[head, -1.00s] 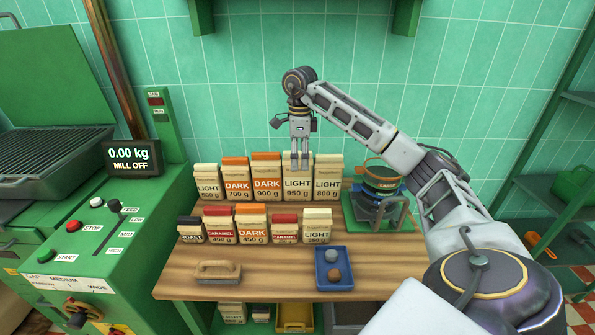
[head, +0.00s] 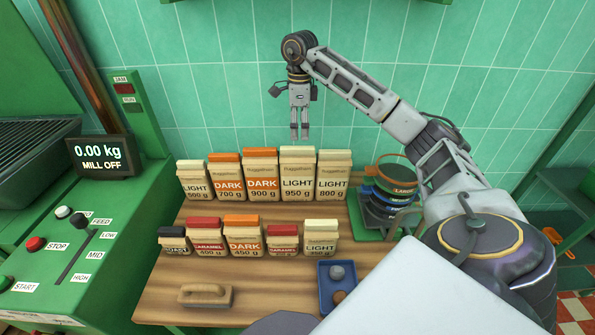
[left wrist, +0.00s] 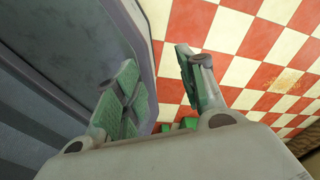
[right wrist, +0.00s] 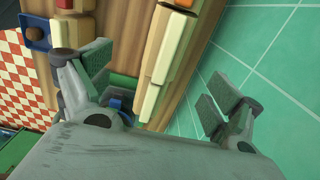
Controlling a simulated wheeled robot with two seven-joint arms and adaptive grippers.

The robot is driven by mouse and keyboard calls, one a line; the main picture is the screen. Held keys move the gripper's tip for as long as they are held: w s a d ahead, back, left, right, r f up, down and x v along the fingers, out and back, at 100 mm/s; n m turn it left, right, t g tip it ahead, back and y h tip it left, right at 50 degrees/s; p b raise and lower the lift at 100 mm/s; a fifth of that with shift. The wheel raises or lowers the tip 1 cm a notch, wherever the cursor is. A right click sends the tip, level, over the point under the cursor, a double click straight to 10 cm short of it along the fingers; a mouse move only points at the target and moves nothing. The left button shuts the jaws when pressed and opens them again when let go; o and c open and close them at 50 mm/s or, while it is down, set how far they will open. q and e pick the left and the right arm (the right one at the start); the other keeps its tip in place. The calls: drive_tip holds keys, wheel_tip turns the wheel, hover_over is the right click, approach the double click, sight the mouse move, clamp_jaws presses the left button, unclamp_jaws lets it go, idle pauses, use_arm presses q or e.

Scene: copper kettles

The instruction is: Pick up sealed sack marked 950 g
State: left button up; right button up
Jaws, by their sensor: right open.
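The cream-topped sack marked LIGHT 950 g (head: 297,183) stands upright in the back row on the wooden bench, between the DARK 900 g sack (head: 262,183) and the LIGHT 800 g sack (head: 332,183). My right gripper (head: 299,138) points down, empty, just above the 950 g sack's top in the head view, with a small gap showing. In the right wrist view its fingers are wide apart, with pale sack tops (right wrist: 163,50) showing between and beyond them; the labels are hidden there. My left gripper (left wrist: 160,85) is open and empty over the floor.
A front row of smaller sacks (head: 243,240) stands nearer me. Stacked sieves (head: 390,190) stand right of the back row. A blue tray (head: 326,300) and a wooden-handled tool (head: 206,295) lie at the front. The tiled wall (head: 230,100) is close behind; the green mill (head: 110,230) is left.

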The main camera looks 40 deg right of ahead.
sight(299, 148)
drive_tip(key=shift+w+d, duration=0.15)
drive_tip(key=shift+r, duration=0.15)
drive_tip(key=shift+f, duration=1)
wheel_tip(299, 148, down, 6)
drive_tip(key=shift+r, duration=0.25)
drive_tip(key=shift+f, duration=0.65)
drive_tip(key=shift+w+f, duration=0.15)
drive_tip(key=shift+f, duration=0.65)
drive_tip(key=f, duration=0.2)
drive_tip(key=shift+w+f+p, duration=0.25)
drive_tip(key=shift+f+p, duration=0.1)
drive_tip(key=shift+p, duration=0.05)
drive_tip(key=shift+f, duration=0.4)
use_arm(q)
drive_tip(key=shift+w+d+r, duration=0.1)
drive_tip(key=shift+w+r, duration=0.35)
drive_tip(key=shift+w, duration=0.25)
